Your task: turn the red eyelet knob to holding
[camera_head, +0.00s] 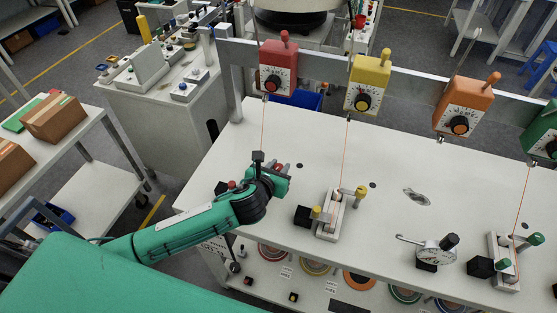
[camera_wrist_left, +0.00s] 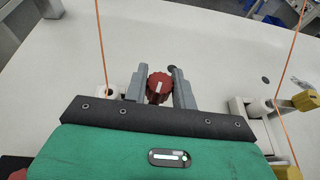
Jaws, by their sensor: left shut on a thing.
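The red eyelet knob (camera_wrist_left: 160,87) sits between the fingers of my left gripper (camera_wrist_left: 159,84) in the wrist view. It is dark red and ribbed, with a pale pointer mark on its top. The left gripper is shut on it. In the head view my left gripper (camera_head: 280,172) is over the left part of the white table, and only bits of red show by its fingers. An orange cord runs up near the gripper to the red box (camera_head: 277,70) on the rail. Any setting marks around the knob are hidden. My right gripper is not in view.
A white bracket with a yellow knob (camera_head: 360,192) stands right of my gripper. The table (camera_head: 300,130) behind my gripper is clear.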

